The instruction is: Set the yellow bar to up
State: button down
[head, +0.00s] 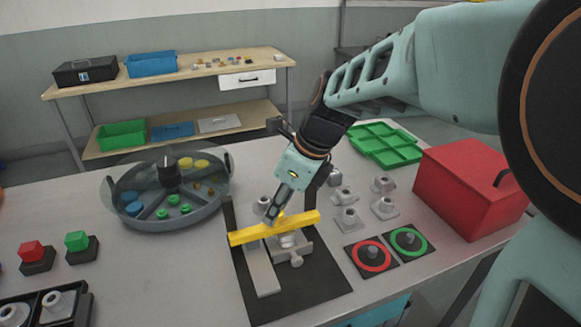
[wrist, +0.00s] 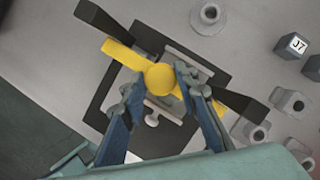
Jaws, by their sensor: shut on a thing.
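The yellow bar (head: 304,218) lies across a metal fixture (head: 262,272) on a black plate (head: 310,288). In the head view it runs almost level, its right end a little higher in the picture. In the wrist view the bar (wrist: 122,54) runs diagonally, with a round yellow knob (wrist: 160,77) at its middle. My gripper (head: 273,215) reaches down to the bar's middle. In the wrist view its fingers (wrist: 158,88) stand on either side of the knob, shut on it. Dark posts (wrist: 103,22) stand near the bar's ends. The fingertip contact is partly hidden.
A round divided tray (head: 215,205) with a clear cover stands left of the fixture. Several grey metal parts (head: 347,219), red and green ring pads (head: 370,257) and a red box (head: 470,190) lie to the right. Red and green blocks (head: 77,241) sit at the left.

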notch_tip(320, 180, up, 7)
jog(key=p, duration=0.6)
jog(key=shift+f+p, duration=0.15)
jog(key=shift+p, duration=0.15)
jog(key=shift+w+a, duration=0.1)
jog(key=shift+w, duration=0.05)
jog(key=c, duration=1.7)
grip_release()
jog(key=shift+o, duration=0.9)
jog(key=v, duration=0.7)
jog(key=shift+r, duration=0.3)
